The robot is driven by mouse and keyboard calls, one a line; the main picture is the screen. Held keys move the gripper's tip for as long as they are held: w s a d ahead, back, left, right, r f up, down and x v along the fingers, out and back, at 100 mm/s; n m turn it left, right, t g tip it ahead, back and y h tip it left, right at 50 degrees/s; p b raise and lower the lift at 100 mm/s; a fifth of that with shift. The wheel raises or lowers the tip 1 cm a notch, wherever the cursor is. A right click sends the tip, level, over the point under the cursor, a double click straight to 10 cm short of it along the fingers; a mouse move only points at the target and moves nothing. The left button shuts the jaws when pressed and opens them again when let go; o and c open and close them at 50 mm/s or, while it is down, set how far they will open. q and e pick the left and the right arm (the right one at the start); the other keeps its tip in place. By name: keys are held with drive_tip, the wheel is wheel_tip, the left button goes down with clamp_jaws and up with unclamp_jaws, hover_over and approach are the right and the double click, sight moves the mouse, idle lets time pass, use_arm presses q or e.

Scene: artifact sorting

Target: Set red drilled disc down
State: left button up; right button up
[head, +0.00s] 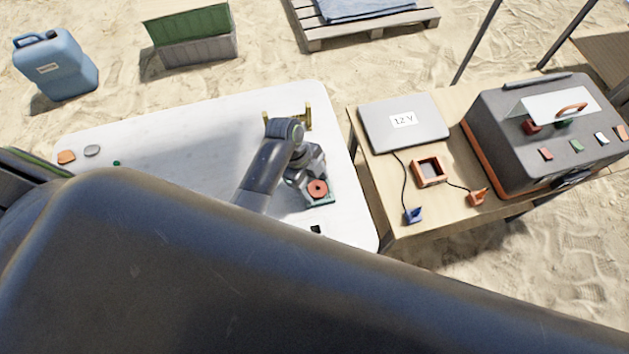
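The red drilled disc (317,188) is a small round piece with a dark hole in its middle. It shows at the fingers of my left gripper (315,189), above the right part of the white table (215,115). The gripper appears shut on the disc, with teal showing beside and below it. The gap between disc and tabletop cannot be judged from this view. My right gripper is not in view.
A brass stand (308,117) is just behind the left gripper. Orange (66,157) and grey (92,151) pieces lie at the table's far left. A wooden table on the right holds a laptop-like case (404,122), an orange frame (430,172) and a large grey box (500,130).

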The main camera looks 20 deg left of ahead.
use_arm(q)
drive_tip(key=shift+r, duration=0.1)
drive_tip(key=b+v, duration=0.1)
drive_tip(key=v, duration=1.1)
idle(0.4)
